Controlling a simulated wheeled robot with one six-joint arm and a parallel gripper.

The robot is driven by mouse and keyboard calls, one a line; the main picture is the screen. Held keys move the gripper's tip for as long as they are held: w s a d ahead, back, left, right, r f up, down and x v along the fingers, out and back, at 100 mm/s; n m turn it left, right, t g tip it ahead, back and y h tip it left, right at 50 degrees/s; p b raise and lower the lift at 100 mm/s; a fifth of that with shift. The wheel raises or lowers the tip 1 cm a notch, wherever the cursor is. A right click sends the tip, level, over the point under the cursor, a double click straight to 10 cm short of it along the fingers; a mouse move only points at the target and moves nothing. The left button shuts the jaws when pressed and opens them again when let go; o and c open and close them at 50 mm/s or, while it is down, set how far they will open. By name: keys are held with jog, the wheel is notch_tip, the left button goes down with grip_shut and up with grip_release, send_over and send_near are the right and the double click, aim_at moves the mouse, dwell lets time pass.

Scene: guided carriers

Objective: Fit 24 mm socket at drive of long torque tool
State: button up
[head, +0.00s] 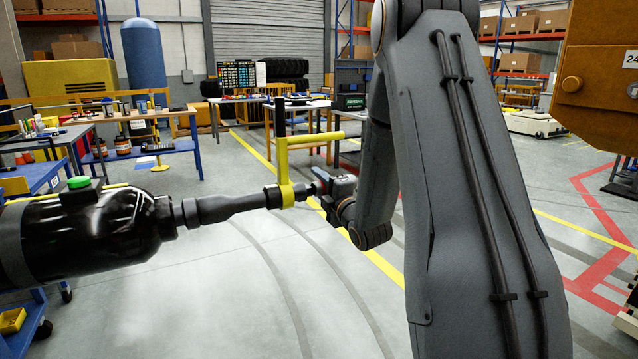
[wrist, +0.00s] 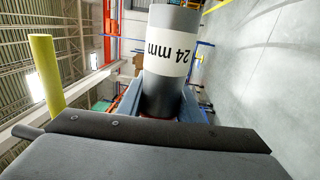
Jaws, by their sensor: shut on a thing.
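The 24 mm socket (wrist: 172,62) is a dark grey cylinder with a white label band, large in the wrist view. My gripper (head: 328,188) is shut on it. The long torque tool (head: 85,232) lies level from the left in the head view, with a black body, green button and slim grey neck. A yellow bracket (head: 284,165) with a sideways bar stands at its right end. My gripper is just right of this bracket, roughly in line with the neck. A short dark piece shows between them; whether socket and drive touch cannot be told.
A yellow post (wrist: 46,75) rises beside the socket in the wrist view. Workbenches (head: 140,118) with tools stand behind at left. An orange-brown cabinet or machine (head: 600,80) is close at upper right. The floor (head: 240,290) below the tool is clear.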

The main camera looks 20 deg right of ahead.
aim_at(318, 192)
jog(key=shift+a+r+b, duration=0.1)
jog(key=shift+a+b, duration=0.25)
jog(key=shift+a, duration=1.2)
jog(key=o, duration=1.4)
jog(key=shift+c, duration=0.2)
jog(key=s, duration=0.2)
jog(key=s+b, duration=0.1)
jog(key=s, duration=0.2)
jog(key=s+f, duration=0.1)
jog(key=s, duration=0.1)
jog(key=shift+s+d+b, duration=0.1)
jog(key=shift+s+b, duration=0.2)
jog(key=shift+s, duration=0.1)
